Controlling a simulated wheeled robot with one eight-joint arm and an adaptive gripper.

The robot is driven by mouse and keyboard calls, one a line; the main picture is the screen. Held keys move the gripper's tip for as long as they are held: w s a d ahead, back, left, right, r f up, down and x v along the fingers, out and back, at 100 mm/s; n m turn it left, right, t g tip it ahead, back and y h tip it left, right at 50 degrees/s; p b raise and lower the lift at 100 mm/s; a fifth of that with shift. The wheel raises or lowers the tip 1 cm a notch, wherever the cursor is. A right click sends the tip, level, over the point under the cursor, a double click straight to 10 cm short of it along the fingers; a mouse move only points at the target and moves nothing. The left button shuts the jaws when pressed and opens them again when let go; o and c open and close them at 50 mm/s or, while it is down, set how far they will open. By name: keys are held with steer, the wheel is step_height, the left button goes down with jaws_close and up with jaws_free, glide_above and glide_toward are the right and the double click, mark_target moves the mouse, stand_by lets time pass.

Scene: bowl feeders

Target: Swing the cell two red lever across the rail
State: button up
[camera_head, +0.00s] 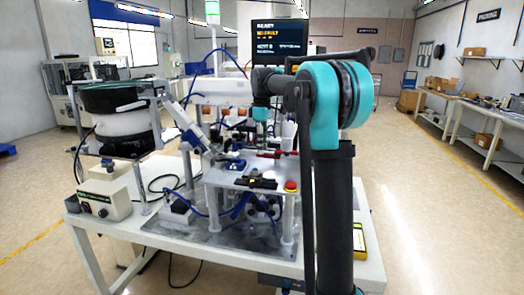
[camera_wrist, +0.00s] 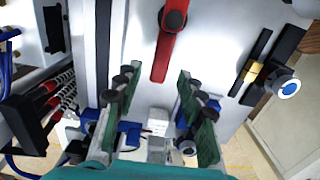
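A red lever (camera_wrist: 168,50) with a dark round pivot at its upper end lies over a pale plate in the wrist view. In the head view a red bar, seemingly the same lever (camera_head: 275,154), shows at the back of the raised plate. My gripper (camera_wrist: 157,80) is open, with its green-sided fingers apart and nothing between the pads that I can see touching them. The lever's free end appears between the fingertips in the wrist view; the height gap cannot be told. In the head view my gripper (camera_head: 259,128) hangs near the lever, partly hidden by the arm.
A black part with a yellow band (camera_wrist: 254,72) lies right of the lever. A red push button (camera_head: 291,186) stands at the plate's front right corner. A black-topped bowl feeder (camera_head: 118,125) is at the left. Blue hoses and a screen (camera_head: 279,42) crowd the area.

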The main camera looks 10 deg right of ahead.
steer(key=shift+f, duration=1.05)
jaws_close()
